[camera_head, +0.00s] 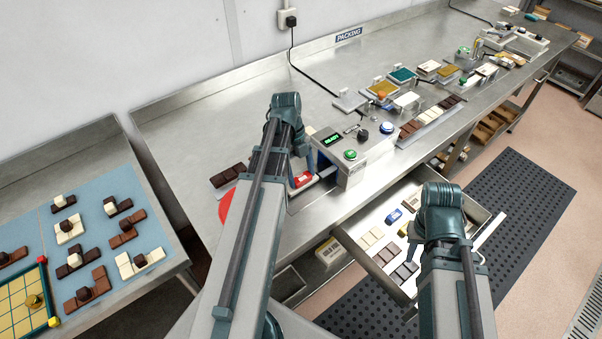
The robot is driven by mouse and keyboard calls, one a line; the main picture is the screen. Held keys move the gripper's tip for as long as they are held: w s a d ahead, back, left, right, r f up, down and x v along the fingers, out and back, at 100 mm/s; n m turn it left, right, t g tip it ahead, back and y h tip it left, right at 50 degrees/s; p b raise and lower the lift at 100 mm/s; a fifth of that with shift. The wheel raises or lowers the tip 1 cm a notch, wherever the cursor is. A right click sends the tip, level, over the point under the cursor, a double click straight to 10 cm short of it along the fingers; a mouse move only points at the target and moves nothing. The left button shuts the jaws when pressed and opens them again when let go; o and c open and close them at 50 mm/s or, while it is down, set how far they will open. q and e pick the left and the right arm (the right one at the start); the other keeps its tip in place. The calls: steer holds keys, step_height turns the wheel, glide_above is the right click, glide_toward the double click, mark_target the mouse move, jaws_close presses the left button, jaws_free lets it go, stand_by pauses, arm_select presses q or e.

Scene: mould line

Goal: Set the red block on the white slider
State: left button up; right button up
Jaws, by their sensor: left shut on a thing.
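The red block (304,178) is small and sits at my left gripper (301,181), beside the control box. My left gripper is shut on it; the fingers are small and partly hidden by my arm. A pale piece (327,172), which may be the white slider, lies just right of the red block, against the control box's left side. I cannot tell whether the block touches it. My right gripper (411,236) is over the open drawer, mostly hidden behind its own wrist, so its jaws do not show clearly.
The control box (352,152) has a green button and a lit display. An open drawer (349,238) holds chocolate pieces and a blue item. A red disc (225,206) and a dark chocolate bar (228,175) lie left of my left arm.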

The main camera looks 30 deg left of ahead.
arm_select(q)
steer(key=o, duration=1.2)
steer(key=shift+o, duration=0.2)
steer(key=shift+r, duration=0.1)
steer(key=p+v, duration=1.3)
steer(key=shift+r, duration=0.35)
steer(key=shift+f, duration=0.1)
steer(key=s+d+f+n+y+b, duration=0.1)
steer(key=s+d+f+n+b, duration=0.2)
steer(key=d+n, duration=0.3)
steer(key=s+d+f+n+y+b, duration=0.1)
steer(key=s+d+f+n+b, duration=0.2)
steer(key=d, duration=1)
steer(key=s+d+f+n+t+y+b, duration=0.1)
steer(key=s+d+f+n+y+b, duration=0.1)
steer(key=d+n, duration=0.7)
step_height(320, 180, down, 2)
steer(key=shift+s+d+f+n+b, duration=0.15)
steer(key=shift+s+d+n+b, duration=0.3)
steer(key=shift+s+b, duration=0.25)
